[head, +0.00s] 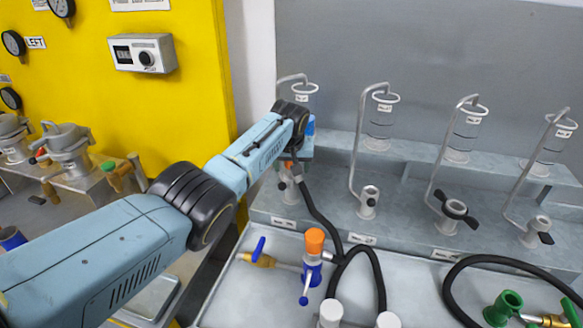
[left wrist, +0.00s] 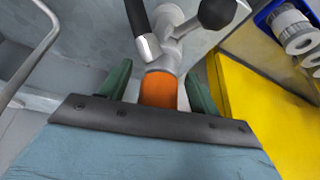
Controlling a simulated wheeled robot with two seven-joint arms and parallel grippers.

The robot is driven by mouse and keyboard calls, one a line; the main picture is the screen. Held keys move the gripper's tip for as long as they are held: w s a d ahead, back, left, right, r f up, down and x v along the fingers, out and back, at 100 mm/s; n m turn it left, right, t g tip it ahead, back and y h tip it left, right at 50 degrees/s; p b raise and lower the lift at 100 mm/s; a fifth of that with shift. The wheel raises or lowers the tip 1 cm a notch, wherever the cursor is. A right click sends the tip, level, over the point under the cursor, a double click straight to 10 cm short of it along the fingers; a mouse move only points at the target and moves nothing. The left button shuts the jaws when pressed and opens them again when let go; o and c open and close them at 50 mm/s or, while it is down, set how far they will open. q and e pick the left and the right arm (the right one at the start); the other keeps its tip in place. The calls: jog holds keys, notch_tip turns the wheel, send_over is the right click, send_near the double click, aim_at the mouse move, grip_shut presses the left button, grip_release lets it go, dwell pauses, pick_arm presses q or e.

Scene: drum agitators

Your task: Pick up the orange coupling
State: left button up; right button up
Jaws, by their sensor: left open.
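The orange coupling (left wrist: 158,91) is a short cylinder on a silver metal fitting (left wrist: 163,55) in the left wrist view. My left gripper (left wrist: 158,84) is open, with one green finger on each side of the coupling; gaps show on both sides. In the head view my left arm reaches to the leftmost station at the back, where a small orange part (head: 288,165) shows below the wrist. The fingers are hidden there. A separate orange piece (head: 314,240) tops a blue valve on the front bench. My right gripper is not in view.
A black hose (head: 318,212) runs down from the leftmost station to the front bench. Several bent metal pipes with clear cylinders (head: 467,128) stand along the grey back ledge. A yellow panel (head: 205,80) rises at the left.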

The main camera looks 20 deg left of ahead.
pick_arm(q)
jog(key=c, duration=1.2)
jog(key=shift+r, duration=0.2)
notch_tip(320, 180, up, 10)
jog(key=shift+f, duration=0.1)
